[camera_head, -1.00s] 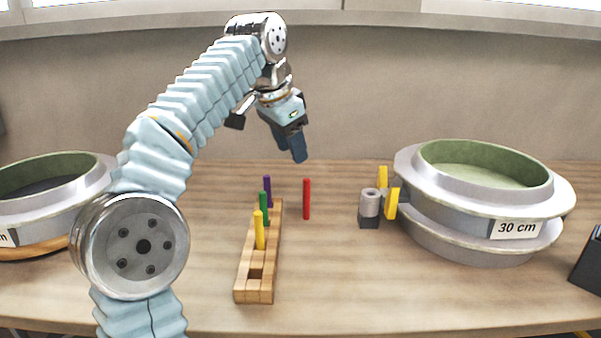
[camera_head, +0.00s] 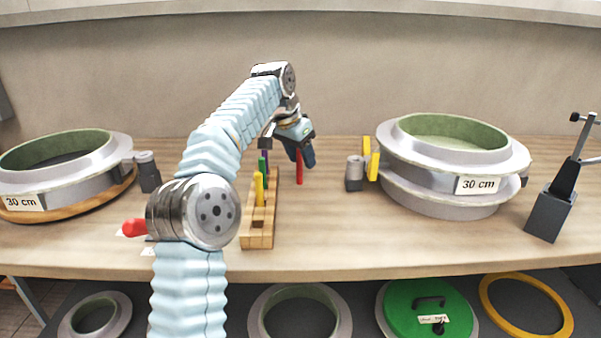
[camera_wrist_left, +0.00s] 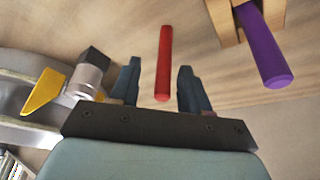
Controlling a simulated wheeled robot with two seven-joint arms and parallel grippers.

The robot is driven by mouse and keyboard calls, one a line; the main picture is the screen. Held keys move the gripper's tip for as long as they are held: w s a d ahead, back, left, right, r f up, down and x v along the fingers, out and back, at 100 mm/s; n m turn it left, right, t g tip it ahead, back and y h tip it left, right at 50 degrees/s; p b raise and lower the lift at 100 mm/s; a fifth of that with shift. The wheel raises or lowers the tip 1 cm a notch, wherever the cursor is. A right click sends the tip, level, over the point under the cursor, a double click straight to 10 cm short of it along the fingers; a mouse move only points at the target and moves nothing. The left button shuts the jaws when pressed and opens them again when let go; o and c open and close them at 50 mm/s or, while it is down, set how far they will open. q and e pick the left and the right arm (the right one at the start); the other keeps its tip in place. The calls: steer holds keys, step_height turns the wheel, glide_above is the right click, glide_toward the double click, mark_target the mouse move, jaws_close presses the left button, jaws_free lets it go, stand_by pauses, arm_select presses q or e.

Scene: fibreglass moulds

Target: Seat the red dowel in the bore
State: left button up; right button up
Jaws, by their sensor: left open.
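The red dowel (camera_head: 299,171) stands upright on the table, right of the wooden rack (camera_head: 257,241). The rack holds a yellow dowel (camera_head: 259,188), a green dowel (camera_head: 262,165) and a purple dowel, with an open square bore (camera_head: 258,224) at its near end. My left gripper (camera_head: 303,158) is at the red dowel's upper part. In the left wrist view the red dowel (camera_wrist_left: 163,66) lies between the two open fingers, with a gap on each side. The purple dowel (camera_wrist_left: 262,50) shows there at upper right. My right gripper is not in view.
A grey cylinder with yellow tabs (camera_head: 356,169) and a stacked 30 cm mould (camera_head: 450,180) stand to the right. Another 30 cm mould (camera_head: 60,175) is at left. A black stand (camera_head: 550,212) is far right.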

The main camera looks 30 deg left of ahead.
arm_select(q)
steer(key=shift+w+f, duration=0.35)
steer(key=shift+f, duration=0.3)
steer(key=shift+c, duration=0.3)
jaws_close()
steer(key=shift+r, duration=0.2)
steer(key=shift+r, duration=0.5)
steer(key=s+d+r+b, duration=0.2)
steer(key=s+d+r, duration=0.5)
steer(key=s+r, duration=0.4)
steer(key=shift+s+d+r, duration=0.35)
steer(key=shift+s+d, duration=0.05)
